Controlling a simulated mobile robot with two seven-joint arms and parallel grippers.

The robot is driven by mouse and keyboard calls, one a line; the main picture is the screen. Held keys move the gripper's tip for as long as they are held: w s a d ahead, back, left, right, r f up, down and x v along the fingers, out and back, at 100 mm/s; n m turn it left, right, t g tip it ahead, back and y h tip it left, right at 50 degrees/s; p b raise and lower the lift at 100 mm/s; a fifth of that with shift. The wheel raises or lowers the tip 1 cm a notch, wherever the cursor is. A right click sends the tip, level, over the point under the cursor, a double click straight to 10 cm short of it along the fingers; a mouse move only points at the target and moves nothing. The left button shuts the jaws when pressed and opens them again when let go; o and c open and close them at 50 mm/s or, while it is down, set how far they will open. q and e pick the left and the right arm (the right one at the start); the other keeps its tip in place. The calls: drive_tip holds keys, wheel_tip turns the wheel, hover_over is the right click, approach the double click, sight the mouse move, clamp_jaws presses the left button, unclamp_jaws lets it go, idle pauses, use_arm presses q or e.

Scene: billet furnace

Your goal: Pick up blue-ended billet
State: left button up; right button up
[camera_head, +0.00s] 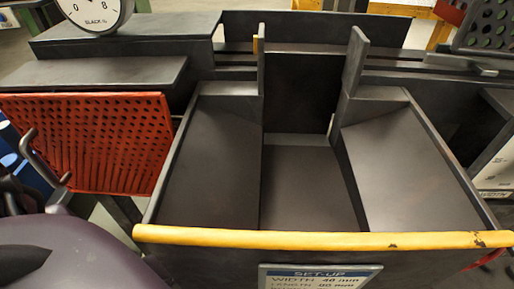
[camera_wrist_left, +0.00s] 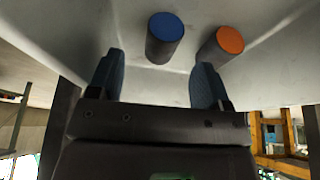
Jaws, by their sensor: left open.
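The blue-ended billet (camera_wrist_left: 166,38) is a short dark cylinder with a blue end face, seen in the left wrist view at the top middle. It stands in or against a pale grey surface. My left gripper (camera_wrist_left: 161,60) is open, with one dark finger on each side of the billet in the picture. The billet appears just ahead of the fingertips, and I see no contact. An orange-ended billet (camera_wrist_left: 222,45) is to its right, beyond the right finger. Neither billet shows in the head view. My right gripper is not in view.
The pale grey surface (camera_wrist_left: 265,60) surrounds the billets. The head view shows an empty dark chute (camera_head: 300,185) with a yellow front rail (camera_head: 330,239), a set-up sign (camera_head: 318,277), a red perforated panel (camera_head: 88,140) and a dial (camera_head: 94,12).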

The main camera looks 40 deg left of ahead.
use_arm(q)
drive_tip(key=shift+d+f, duration=0.15)
drive_tip(key=shift+f, duration=0.3)
drive_tip(key=b+x, duration=0.2)
drive_tip(key=x, duration=0.2)
drive_tip(key=shift+w+d+f+b, duration=0.1)
drive_tip(key=shift+w+f+b, duration=0.1)
drive_tip(key=shift+f+b, duration=0.15)
drive_tip(key=shift+w+r, duration=0.1)
drive_tip(key=shift+w, duration=0.1)
clamp_jaws()
